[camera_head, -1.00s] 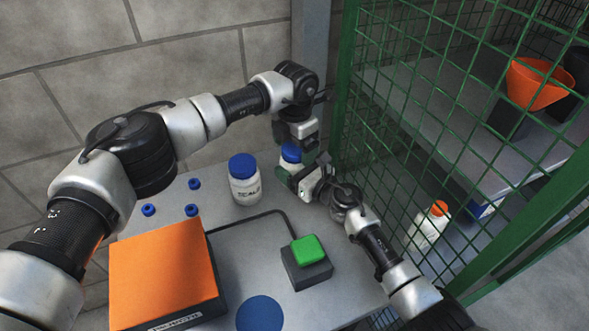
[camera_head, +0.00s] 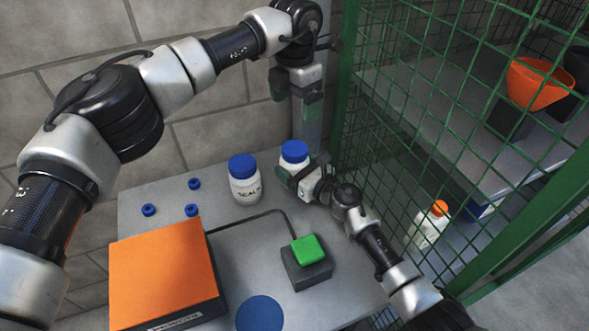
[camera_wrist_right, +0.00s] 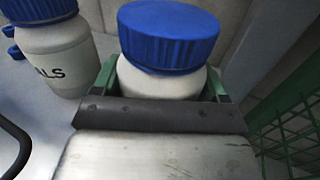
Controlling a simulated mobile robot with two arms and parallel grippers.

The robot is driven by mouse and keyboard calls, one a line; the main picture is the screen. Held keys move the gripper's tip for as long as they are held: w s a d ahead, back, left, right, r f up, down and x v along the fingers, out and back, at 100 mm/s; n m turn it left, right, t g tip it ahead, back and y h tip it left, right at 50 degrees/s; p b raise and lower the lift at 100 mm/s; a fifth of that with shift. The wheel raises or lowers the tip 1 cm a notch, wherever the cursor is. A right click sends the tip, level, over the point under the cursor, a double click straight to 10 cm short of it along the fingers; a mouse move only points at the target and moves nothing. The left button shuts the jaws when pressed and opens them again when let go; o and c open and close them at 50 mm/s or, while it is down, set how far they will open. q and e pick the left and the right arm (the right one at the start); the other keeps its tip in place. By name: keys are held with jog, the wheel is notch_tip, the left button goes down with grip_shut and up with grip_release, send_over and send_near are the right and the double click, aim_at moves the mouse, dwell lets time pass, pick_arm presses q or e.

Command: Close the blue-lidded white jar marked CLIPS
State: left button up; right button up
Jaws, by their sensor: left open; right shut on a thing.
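A white jar with a blue lid (camera_head: 294,151) stands at the back right of the grey table, and its lid sits on its top. Its label is hidden, so I cannot read CLIPS on it. My right gripper (camera_head: 285,176) is shut around the body of this jar. The right wrist view shows the blue lid (camera_wrist_right: 168,32) on the white jar between the green fingers. I cannot tell whether the lid is fully tight. My left gripper (camera_head: 297,106) is open and empty, raised above the jar and apart from it.
A second blue-lidded white jar (camera_head: 244,180), marked SEALS, stands left of the held jar. Several small blue rings (camera_head: 193,184) lie at the left. An orange-topped box (camera_head: 163,262), a green button (camera_head: 308,249) and a blue disc (camera_head: 259,315) are nearer. Green mesh (camera_head: 400,130) bounds the right.

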jog(key=o, duration=1.7)
jog(key=shift+o, duration=0.2)
jog(key=v, duration=1.1)
